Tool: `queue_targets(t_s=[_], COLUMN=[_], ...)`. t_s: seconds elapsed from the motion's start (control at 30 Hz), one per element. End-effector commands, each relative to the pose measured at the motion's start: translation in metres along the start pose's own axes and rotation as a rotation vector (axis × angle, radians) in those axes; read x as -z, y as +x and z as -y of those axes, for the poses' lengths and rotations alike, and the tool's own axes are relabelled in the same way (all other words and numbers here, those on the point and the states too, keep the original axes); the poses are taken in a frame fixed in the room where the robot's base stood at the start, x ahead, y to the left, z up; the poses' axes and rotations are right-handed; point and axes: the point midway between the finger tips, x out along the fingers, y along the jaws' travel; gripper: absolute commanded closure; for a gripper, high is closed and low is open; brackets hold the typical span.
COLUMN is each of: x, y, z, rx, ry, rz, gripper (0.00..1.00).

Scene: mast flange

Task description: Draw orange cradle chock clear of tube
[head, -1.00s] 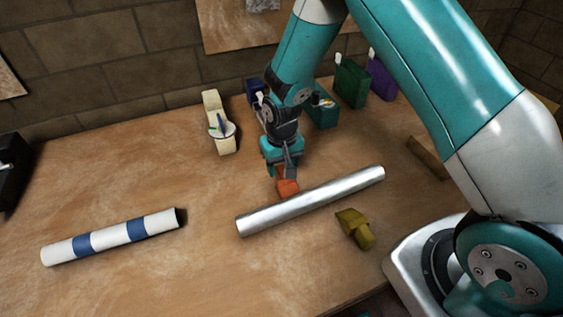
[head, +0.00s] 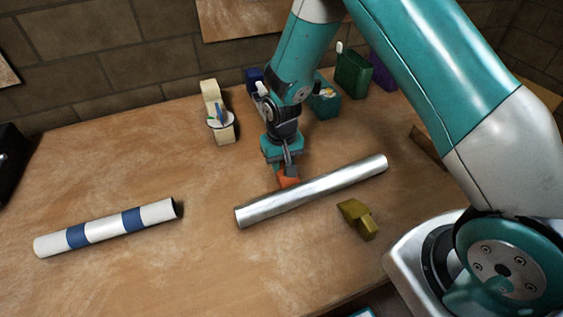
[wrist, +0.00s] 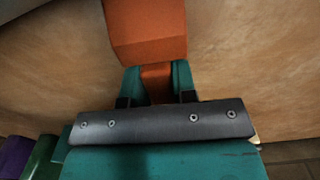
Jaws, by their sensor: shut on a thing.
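The orange cradle chock (head: 288,177) is at the far side of the silver tube (head: 312,191), near the tube's middle. In the head view I cannot tell whether chock and tube touch. My gripper (head: 287,168) is above and behind the tube, pointing down, shut on the chock. In the wrist view the chock (wrist: 146,32) shows a wide block and a narrower part between the teal fingers (wrist: 157,84). The silver tube does not show clearly in the wrist view. It lies slanted on the table, right end farther back.
A white and blue banded tube (head: 105,228) lies at left. An olive chock (head: 358,219) sits in front of the silver tube. A cream holder (head: 216,110) and several coloured bins (head: 352,75) stand at the back. The table (head: 200,285) is clear at front left.

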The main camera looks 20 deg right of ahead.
Motion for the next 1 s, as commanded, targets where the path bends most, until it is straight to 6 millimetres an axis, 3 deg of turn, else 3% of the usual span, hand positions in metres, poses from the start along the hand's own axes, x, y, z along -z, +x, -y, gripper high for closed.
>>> queue_targets(t_s=[1.0], x=[0.030], y=[-0.001], z=[0.002], rx=[0.000], ry=[0.000], rz=[-0.001], gripper=[0.94])
